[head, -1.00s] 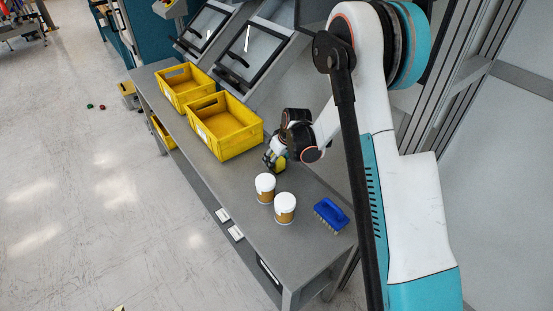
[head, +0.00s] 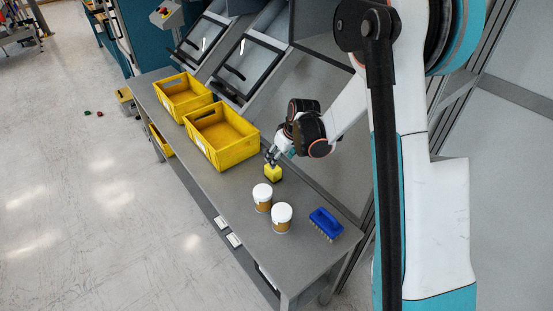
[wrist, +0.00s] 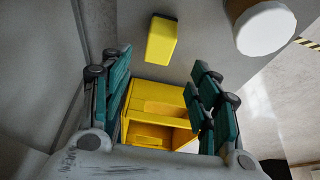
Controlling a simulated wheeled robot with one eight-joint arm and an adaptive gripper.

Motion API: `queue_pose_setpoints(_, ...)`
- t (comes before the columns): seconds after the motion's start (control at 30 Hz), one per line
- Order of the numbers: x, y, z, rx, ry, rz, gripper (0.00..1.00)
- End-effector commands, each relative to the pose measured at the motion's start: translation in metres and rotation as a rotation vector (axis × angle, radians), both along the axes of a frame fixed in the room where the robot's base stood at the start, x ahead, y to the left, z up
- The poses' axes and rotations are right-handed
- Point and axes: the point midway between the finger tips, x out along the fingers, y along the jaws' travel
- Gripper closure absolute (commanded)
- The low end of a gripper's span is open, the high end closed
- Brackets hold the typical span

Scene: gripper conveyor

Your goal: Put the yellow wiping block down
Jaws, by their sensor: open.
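The yellow wiping block (head: 273,174) rests on the grey table, between the large yellow crate and the white-lidded jars. My gripper (head: 271,157) is just behind and above it in the head view. In the wrist view the fingers of my gripper (wrist: 162,72) are spread wide with nothing between them. The block (wrist: 162,40) lies beyond the fingertips there, apart from both fingers.
Slanted dark-framed panels (head: 245,68) line the back.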

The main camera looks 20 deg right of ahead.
Motion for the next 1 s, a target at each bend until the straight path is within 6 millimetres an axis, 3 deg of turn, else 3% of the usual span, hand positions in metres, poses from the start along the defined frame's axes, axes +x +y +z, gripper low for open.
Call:
queue_pose_setpoints(0.1, -0.006, -0.003, 0.016, 0.0, 0.0, -0.001, 0.44)
queue_pose_setpoints(0.37, -0.014, -0.004, 0.036, -0.001, -0.004, -0.008, 0.44)
queue_pose_setpoints(0.47, -0.023, -0.002, 0.055, -0.001, -0.01, -0.025, 0.44)
queue_pose_setpoints(0.7, -0.059, 0.004, 0.116, -0.004, -0.038, -0.087, 0.44)
queue_pose_setpoints(1.0, -0.116, 0.009, 0.176, -0.001, -0.079, -0.165, 0.44)
